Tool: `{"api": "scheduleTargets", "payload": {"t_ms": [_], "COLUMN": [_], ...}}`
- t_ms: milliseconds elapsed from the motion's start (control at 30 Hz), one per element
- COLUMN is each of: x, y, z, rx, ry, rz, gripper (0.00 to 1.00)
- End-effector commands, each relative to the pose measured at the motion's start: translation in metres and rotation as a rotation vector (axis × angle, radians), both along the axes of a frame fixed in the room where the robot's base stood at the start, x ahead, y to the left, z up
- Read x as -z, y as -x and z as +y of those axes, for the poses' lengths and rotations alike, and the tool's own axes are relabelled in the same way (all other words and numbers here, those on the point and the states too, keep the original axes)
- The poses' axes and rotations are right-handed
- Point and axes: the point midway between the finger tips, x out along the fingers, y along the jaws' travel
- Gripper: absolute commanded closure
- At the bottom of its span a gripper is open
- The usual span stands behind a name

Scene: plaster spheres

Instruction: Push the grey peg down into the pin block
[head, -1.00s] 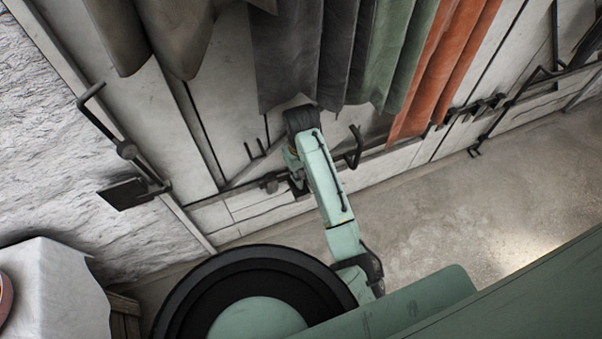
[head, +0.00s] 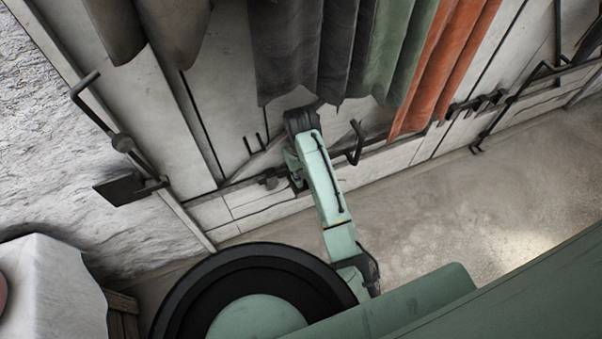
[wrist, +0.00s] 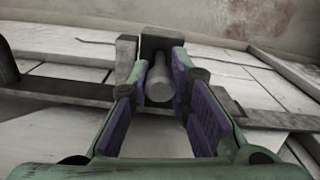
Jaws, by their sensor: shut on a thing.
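The grey peg (wrist: 160,86) is a short round cylinder in the middle of the wrist view, its round end facing the camera. My gripper (wrist: 159,74) has green fingers with purple pads, one on each side of the peg, and is shut on it. The far end of the peg runs up to a dark grey block (wrist: 161,42), which looks like the pin block. How deep the peg sits in it I cannot tell. In the head view my arm reaches to the wall, and the gripper, peg and block are too small or hidden to make out.
Grey, green and orange cloths (head: 455,65) hang above and right of my arm. A dark hook (head: 355,143) juts out just right of my wrist. A black bracket (head: 130,187) is on the left. A cloth-covered table (head: 55,290) stands lower left; the floor at right is clear.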

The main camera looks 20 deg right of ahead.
Motion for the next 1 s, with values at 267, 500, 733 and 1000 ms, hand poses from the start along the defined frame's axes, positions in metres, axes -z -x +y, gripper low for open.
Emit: {"api": "scheduleTargets", "payload": {"t_ms": [267, 500, 733, 1000], "x": [0.0080, 0.0079, 0.0076, 0.0078], "y": [-0.0001, -0.0001, -0.0001, 0.0000], "z": [0.0005, 0.0000, -0.0010, -0.0010], "rx": [0.000, 0.000, 0.002, 0.002], "ry": [-0.001, 0.000, 0.002, 0.001], "rz": [-0.001, -0.001, -0.001, 0.000], "gripper": [1.00, 0.70, 0.59, 0.59]}}
